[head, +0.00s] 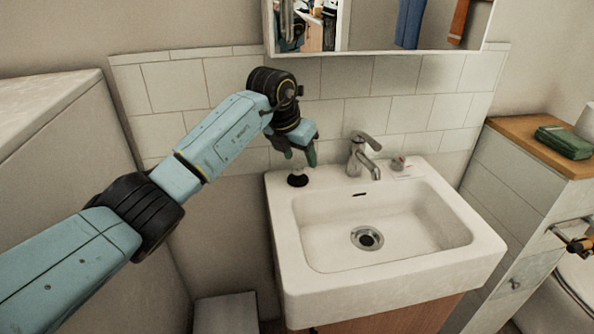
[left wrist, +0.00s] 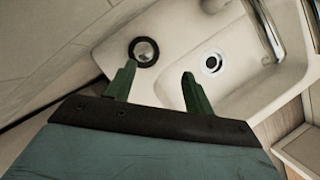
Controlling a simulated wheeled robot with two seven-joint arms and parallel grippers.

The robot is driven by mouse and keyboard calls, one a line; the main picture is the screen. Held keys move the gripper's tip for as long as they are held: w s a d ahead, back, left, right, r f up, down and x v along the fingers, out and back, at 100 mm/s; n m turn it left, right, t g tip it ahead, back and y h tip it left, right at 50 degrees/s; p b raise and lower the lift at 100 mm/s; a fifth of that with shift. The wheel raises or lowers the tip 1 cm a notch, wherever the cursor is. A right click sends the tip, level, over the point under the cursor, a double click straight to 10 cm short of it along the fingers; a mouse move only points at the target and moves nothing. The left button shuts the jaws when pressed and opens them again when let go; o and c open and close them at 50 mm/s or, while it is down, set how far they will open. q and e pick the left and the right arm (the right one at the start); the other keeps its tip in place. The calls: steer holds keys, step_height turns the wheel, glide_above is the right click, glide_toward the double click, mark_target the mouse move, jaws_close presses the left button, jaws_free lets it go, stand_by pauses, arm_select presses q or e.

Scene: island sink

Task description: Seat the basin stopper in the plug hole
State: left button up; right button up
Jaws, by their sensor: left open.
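The basin stopper (head: 297,181), a black disc with a pale knob, sits on the back left ledge of the white sink (head: 300,290). In the left wrist view the stopper (left wrist: 144,51) shows as a dark ring with a shiny metal middle, ahead of the fingertips. The plug hole (head: 367,238) is a metal ring with a dark centre in the basin floor; it also shows in the left wrist view (left wrist: 211,63). My left gripper (head: 301,158) is open and empty, its green fingers pointing down just above the stopper, apart from it. My right gripper is not in view.
A chrome tap (head: 361,155) stands on the back ledge, right of the stopper. A small red-and-grey item (head: 398,163) lies farther right. A mirror cabinet (head: 380,28) hangs above. A wooden-topped cabinet (head: 535,150) with a folded green cloth (head: 565,142) stands right. The basin is empty.

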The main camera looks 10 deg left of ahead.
mark_target(296, 168)
arm_select(q)
steer(key=f, duration=0.1)
steer(key=w+a+f+b, duration=0.1)
steer(key=shift+w+a+f+y, duration=0.1)
steer(key=shift+w+f+y, duration=0.2)
steer(key=shift+f, duration=0.1)
steer(key=x, duration=0.1)
steer(key=b+x, duration=0.1)
steer(key=x, duration=0.1)
steer(key=shift+w+a+f, duration=0.1)
steer(key=shift+w+a, duration=0.05)
steer(key=shift+a, duration=0.1)
steer(key=shift+w+d+f, duration=0.1)
steer(key=shift+w+f, duration=0.05)
steer(key=shift+f, duration=0.25)
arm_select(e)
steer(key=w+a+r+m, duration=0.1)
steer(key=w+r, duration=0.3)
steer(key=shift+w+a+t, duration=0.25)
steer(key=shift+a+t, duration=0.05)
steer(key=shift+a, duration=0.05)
arm_select(q)
steer(key=shift+c, duration=0.4)
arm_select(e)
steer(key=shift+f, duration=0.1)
arm_select(q)
steer(key=c, duration=1)
